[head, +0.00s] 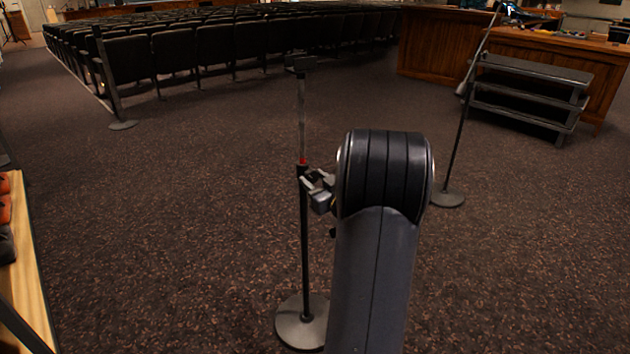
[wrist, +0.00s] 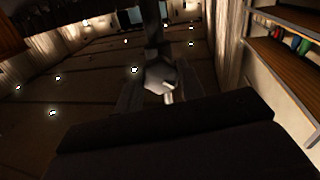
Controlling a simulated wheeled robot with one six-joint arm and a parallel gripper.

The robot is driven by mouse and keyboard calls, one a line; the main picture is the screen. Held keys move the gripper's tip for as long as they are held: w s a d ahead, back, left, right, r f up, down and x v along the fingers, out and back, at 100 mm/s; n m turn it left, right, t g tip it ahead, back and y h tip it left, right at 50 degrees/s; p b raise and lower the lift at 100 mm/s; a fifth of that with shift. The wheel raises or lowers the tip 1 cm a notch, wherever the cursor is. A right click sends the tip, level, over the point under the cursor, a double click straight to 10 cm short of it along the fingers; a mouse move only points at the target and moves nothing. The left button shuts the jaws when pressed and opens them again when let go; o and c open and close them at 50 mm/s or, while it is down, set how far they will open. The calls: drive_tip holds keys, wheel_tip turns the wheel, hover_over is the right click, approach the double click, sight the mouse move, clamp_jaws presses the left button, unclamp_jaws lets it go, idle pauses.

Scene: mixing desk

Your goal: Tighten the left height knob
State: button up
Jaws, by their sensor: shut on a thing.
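A slim stand rises from a round grey base (head: 302,322) in the middle of the head view. Its dark lower pole (head: 304,240) ends at a red ring (head: 302,162), with a thinner, lighter pole above. My gripper (head: 316,186) is at the pole just below the red ring, reaching in from the right. It is shut on the left height knob, which is mostly hidden by the fingers in the head view. In the wrist view the knob (wrist: 161,76) shows as a dark grey faceted piece between the fingers, close to the pole.
A second stand (head: 448,198) with a round base and slanted boom is to the right. Dark steps (head: 530,95) and a wooden desk (head: 440,45) are behind it. Rows of seats (head: 190,50) fill the back. A wooden edge (head: 30,270) is at far left. Open carpet surrounds the stand.

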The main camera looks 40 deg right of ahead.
drive_tip(key=shift+r+m+p, duration=0.1)
drive_tip(key=shift+m+p, duration=0.2)
drive_tip(key=shift+p, duration=0.2)
drive_tip(key=shift+m+p, duration=0.6)
drive_tip(key=shift+p, duration=0.2)
drive_tip(key=m+p, duration=0.2)
drive_tip(key=shift+r+p, duration=0.1)
drive_tip(key=shift+p, duration=0.25)
drive_tip(key=shift+m+p, duration=1.9)
drive_tip(key=shift+m, duration=0.6)
drive_tip(key=shift+f, duration=0.2)
drive_tip(key=o, duration=1)
drive_tip(key=s, duration=0.3)
drive_tip(key=s+a+p, duration=0.1)
drive_tip(key=s, duration=0.6)
drive_tip(key=shift+s+a, duration=0.2)
drive_tip(key=shift+s, duration=0.15)
